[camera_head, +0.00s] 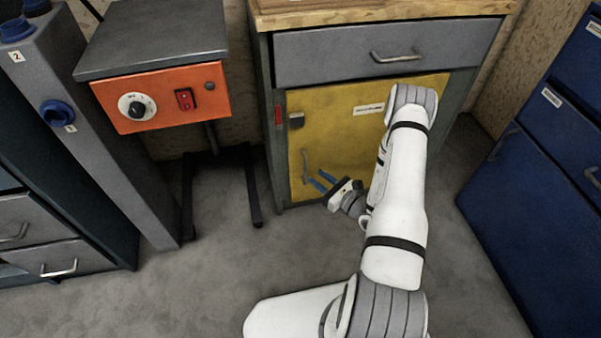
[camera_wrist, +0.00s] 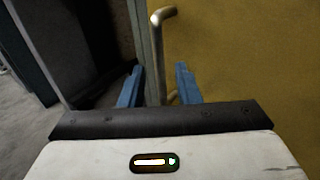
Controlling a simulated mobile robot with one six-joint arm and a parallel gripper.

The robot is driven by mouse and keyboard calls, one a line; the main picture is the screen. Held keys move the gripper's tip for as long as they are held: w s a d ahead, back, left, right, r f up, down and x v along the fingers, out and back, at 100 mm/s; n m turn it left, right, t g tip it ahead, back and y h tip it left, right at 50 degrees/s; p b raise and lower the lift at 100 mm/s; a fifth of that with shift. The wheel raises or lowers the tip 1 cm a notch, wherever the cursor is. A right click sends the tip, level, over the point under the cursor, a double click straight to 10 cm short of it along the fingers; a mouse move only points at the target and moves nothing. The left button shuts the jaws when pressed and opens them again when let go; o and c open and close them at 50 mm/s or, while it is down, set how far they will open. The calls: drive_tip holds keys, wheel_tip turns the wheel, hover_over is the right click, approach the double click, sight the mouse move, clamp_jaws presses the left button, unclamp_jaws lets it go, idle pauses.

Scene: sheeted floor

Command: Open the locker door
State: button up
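The yellow locker door (camera_head: 345,125) is shut in the cabinet front, with a small latch or lock (camera_head: 297,120) at its upper left. Its upright bar handle (camera_head: 305,163) is near the left edge. My gripper (camera_head: 322,181) is in front of the door's lower left, its blue fingers pointing at the handle. In the wrist view my gripper (camera_wrist: 158,78) is open, with the handle (camera_wrist: 165,15) showing in line with the gap between the fingers. I cannot tell whether either finger touches it. The yellow door (camera_wrist: 250,60) fills the right side there.
A grey drawer (camera_head: 385,52) sits above the door under a wooden top. An orange control box (camera_head: 160,97) on a dark stand is to the left. Blue cabinets (camera_head: 540,200) stand at the right. Grey floor (camera_head: 200,275) is free in front.

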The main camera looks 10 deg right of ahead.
drive_tip(key=b, duration=0.2)
hover_over(305, 184)
drive_tip(key=shift+w, duration=0.35)
clamp_jaws()
